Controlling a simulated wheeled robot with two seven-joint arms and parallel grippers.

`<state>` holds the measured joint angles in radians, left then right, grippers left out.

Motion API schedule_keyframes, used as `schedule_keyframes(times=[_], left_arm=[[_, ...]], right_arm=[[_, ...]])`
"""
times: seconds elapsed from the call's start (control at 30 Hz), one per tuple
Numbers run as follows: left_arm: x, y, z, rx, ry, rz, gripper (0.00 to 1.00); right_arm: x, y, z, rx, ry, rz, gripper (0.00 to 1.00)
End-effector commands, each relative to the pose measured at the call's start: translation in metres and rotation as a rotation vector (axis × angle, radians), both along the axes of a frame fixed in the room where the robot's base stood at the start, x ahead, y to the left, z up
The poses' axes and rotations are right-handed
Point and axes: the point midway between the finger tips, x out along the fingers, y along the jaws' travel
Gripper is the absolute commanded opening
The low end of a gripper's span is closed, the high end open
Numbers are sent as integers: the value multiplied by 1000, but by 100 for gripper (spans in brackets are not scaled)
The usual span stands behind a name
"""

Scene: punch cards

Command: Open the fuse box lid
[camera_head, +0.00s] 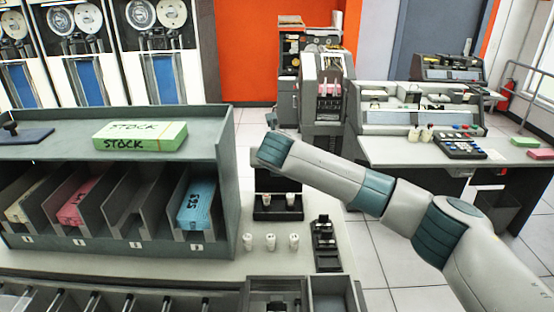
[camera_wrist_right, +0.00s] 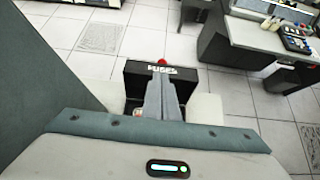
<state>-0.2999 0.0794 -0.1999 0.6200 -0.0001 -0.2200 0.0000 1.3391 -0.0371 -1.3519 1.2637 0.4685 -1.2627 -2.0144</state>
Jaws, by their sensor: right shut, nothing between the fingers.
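The black fuse box (camera_wrist_right: 136,72) shows in the right wrist view, with white FUSES lettering on an upright dark face and a small red part above it. In the head view, a dark upright panel (camera_head: 283,184) stands behind a black tray (camera_head: 278,214) with white cylinders in it. My arm covers the panel's upper part, so I cannot tell the lid's exact angle. My right gripper (camera_wrist_right: 161,84) is shut and empty, its fingers in front of the lettered face; I cannot tell if they touch. The head view does not show its fingertips. My left gripper is out of view.
Three white cylinders (camera_head: 270,242) stand on the worktop in front of the tray. A black slotted holder (camera_head: 326,242) lies to their right. A grey card rack (camera_head: 228,190) rises on the left, with a green STOCK box (camera_head: 140,136) on top.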

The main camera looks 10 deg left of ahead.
Motion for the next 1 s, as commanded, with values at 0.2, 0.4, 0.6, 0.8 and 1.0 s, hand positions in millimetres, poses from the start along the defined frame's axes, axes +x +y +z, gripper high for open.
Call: schedule_keyframes(times=[0.2, 0.4, 0.6, 0.8, 1.0], left_arm=[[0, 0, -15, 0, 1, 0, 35], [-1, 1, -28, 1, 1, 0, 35], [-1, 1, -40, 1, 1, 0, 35], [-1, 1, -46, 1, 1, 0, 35], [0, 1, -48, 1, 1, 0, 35]], right_arm=[[-27, -6, 19, 1, -3, 2, 0], [-57, -11, 43, 2, -4, 3, 0], [-87, -18, 67, 1, -3, 2, 0], [-107, -21, 82, 1, -1, 1, 0], [-113, -23, 89, 1, 0, -1, 0]])
